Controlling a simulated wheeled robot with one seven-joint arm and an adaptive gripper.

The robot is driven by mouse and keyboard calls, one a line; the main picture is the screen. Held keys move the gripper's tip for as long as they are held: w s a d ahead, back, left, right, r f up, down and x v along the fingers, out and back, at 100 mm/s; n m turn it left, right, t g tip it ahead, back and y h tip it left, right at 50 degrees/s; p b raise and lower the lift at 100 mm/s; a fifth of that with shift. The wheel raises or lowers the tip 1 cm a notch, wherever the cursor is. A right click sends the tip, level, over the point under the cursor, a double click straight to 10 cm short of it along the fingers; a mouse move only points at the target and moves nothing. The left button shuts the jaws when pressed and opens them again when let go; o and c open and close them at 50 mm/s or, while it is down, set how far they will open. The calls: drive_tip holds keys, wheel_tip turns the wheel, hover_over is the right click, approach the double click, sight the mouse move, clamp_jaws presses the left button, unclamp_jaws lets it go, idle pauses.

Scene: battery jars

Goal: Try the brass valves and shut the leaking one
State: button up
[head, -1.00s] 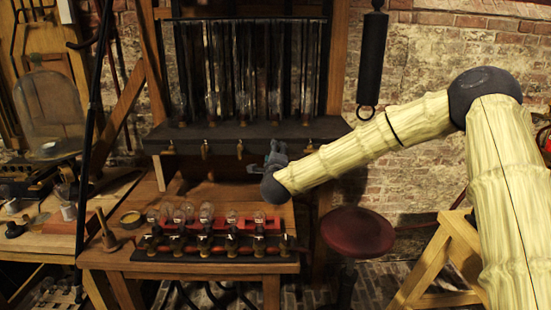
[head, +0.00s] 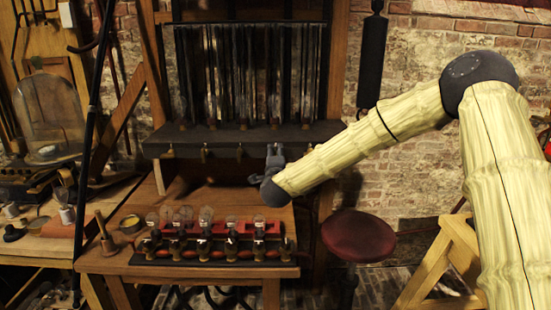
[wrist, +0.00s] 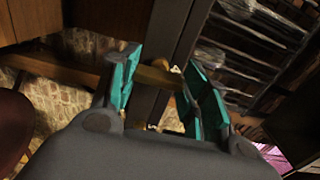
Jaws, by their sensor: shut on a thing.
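A row of small brass valves, one of them at the left (head: 204,152), sits along the front edge of the dark shelf (head: 225,139). Tall glass jars (head: 243,70) stand on that shelf. My gripper (head: 275,150) is at the shelf's front edge, right of the middle valve (head: 239,150). In the wrist view, its teal fingers (wrist: 157,84) are shut on a brass valve (wrist: 158,76), which shows between them. My gripper hides that valve in the head view. I cannot see a leak or tell how far any valve is turned.
Below is a wooden table (head: 190,263) with several glass bulbs (head: 206,217) on a dark base. A red round stool (head: 358,236) stands to the right. A dark hanging cylinder (head: 371,60) is right of the jars. A glass dome (head: 48,108) stands at the left.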

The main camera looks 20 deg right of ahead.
drive_tip(key=o, duration=1)
drive_tip(key=v, duration=1.2)
drive_tip(key=shift+d, duration=0.1)
